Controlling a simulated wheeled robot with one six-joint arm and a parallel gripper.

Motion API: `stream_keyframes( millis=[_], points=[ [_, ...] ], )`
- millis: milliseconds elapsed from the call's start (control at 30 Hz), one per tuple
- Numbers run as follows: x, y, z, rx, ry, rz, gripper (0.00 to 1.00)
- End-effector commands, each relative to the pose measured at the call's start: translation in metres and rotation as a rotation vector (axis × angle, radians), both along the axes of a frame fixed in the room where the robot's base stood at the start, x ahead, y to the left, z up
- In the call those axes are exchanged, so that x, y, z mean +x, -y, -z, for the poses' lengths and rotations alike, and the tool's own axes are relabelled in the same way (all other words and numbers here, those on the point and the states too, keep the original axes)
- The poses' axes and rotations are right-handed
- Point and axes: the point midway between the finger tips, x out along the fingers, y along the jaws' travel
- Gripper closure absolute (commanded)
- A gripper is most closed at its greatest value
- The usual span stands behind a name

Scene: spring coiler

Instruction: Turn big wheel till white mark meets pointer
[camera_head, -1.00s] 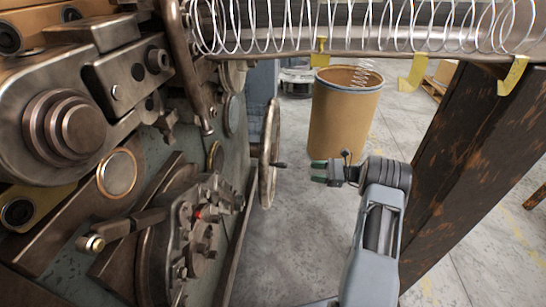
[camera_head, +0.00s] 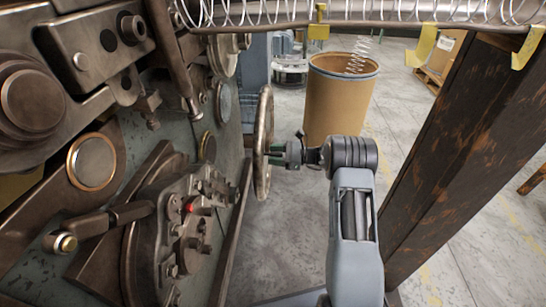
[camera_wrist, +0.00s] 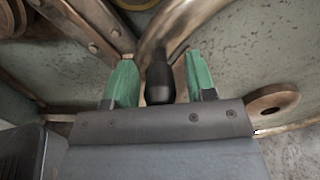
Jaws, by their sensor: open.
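The big wheel (camera_head: 263,150) stands on the side of the machine and shows nearly edge-on in the head view. Its bronze-coloured rim and spokes (camera_wrist: 92,22) cross the top of the wrist view. My gripper (camera_head: 274,153) is at the wheel's right side. In the wrist view its two green fingers stand apart, one on each side of a dark crank handle (camera_wrist: 160,84). Small gaps seem to show between handle and fingers. I cannot make out the white mark or the pointer for certain.
The machine (camera_head: 110,200) with levers and a red light (camera_head: 190,208) fills the left. A brown drum (camera_head: 340,100) stands behind my gripper. A rusty post (camera_head: 455,140) is on the right, and coiled wire (camera_head: 260,12) runs across the top. Grey floor (camera_head: 290,230) lies between.

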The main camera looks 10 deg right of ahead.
Motion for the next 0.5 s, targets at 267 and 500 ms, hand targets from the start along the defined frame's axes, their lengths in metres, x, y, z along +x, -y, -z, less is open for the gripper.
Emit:
stream_keyframes(
  millis=[267, 500],
  points=[
    [0.0022, -0.0064, -0.0002, -0.001, 0.0, 0.001, 0.49],
    [0.0022, -0.0061, -0.0004, -0.001, 0.001, 0.001, 0.56]
  ],
)
